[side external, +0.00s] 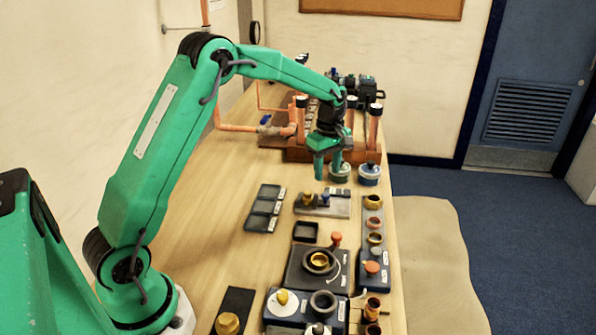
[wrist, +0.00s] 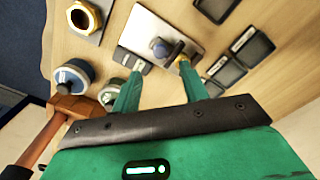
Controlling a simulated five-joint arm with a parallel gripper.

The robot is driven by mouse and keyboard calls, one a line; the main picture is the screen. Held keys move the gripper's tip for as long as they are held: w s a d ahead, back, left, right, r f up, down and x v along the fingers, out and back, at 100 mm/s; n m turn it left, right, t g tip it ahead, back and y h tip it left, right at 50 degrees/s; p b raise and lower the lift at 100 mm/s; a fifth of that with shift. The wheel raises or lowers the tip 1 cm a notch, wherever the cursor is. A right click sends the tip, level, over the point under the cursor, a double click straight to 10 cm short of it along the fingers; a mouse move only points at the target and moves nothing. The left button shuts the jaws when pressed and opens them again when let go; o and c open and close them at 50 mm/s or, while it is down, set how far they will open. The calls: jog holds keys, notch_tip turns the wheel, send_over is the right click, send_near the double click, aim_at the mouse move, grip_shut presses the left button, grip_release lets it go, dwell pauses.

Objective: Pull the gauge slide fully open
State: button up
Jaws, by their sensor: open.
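A pale plate with a blue knob and a brass knob (side external: 322,203) lies on the bench in the side view; it looks like the gauge slide, though I cannot read a label. In the wrist view the plate (wrist: 137,28) shows the blue knob (wrist: 160,47) beside a dark bar, with a brass piece near the right fingertip. My gripper (side external: 328,174) points down above the bench, behind the plate in the side view. In the wrist view its fingers (wrist: 160,72) are apart with nothing held between them. I cannot tell how far the slide is drawn out.
Two round capped jars (side external: 369,174) stand close beside my gripper. Copper pipes (side external: 301,118) rise behind it. Dark trays (side external: 264,208) lie left of the plate. A strip with several brass rings (side external: 374,222) lies to the right. Bare wood is at the left.

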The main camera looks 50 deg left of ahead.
aim_at(326, 194)
jog(key=shift+f, duration=3.7)
grip_shut()
